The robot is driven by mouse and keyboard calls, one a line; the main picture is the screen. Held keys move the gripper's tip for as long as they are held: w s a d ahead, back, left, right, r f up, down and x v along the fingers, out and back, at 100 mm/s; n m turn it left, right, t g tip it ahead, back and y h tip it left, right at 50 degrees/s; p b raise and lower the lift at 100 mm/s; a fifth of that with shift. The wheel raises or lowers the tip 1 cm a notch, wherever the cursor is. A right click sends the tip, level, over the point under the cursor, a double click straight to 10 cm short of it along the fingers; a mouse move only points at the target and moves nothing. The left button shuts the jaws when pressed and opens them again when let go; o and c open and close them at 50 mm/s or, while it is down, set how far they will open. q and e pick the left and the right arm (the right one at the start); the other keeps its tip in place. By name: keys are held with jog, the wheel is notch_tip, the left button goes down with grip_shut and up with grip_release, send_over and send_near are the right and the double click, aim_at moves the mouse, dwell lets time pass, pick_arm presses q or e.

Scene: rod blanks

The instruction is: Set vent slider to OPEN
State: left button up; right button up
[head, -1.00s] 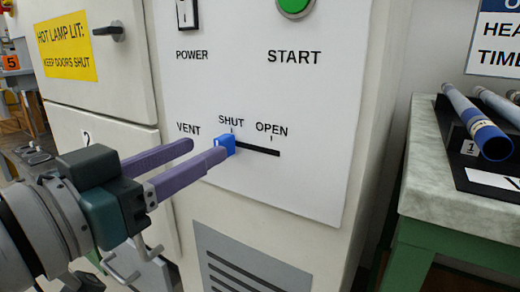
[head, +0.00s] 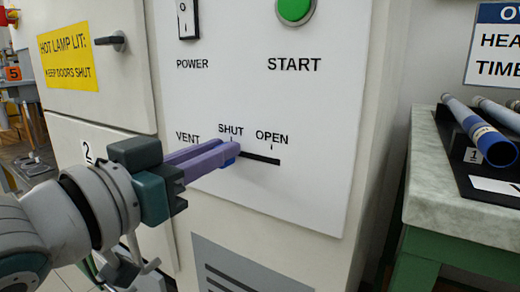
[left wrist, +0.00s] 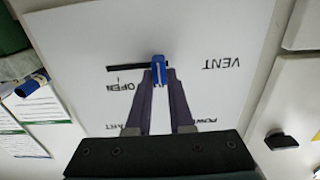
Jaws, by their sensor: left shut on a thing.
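The vent slider is a blue knob (head: 229,162) on a black slot (head: 262,158) in the white control panel (head: 310,190). It stands at the SHUT mark, at the left end of the visible slot; the OPEN mark is to its right. My left gripper (head: 232,150) is shut on the knob, its purple fingers hiding most of it in the head view. In the left wrist view the blue knob (left wrist: 158,68) sits between the two fingertips (left wrist: 159,75), with the slot running off to the left toward OPEN. My right gripper is not in view.
The green START button (head: 294,10) and the POWER switch (head: 188,18) are above on the panel. A bench (head: 425,180) on the right carries blue-banded rods (head: 480,130) in a black rack. The panel right of the knob is clear.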

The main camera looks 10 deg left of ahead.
aim_at(274, 152)
pick_arm(q)
grip_shut()
dwell(0.9)
jog(key=d+p, duration=0.1)
jog(key=d, duration=0.1)
jog(key=s+d+p, duration=0.1)
jog(key=d, duration=0.1)
jog(key=s+d+p, duration=0.1)
jog(key=d, duration=0.1)
jog(key=shift+s+d, duration=0.1)
jog(key=shift+a, duration=0.2)
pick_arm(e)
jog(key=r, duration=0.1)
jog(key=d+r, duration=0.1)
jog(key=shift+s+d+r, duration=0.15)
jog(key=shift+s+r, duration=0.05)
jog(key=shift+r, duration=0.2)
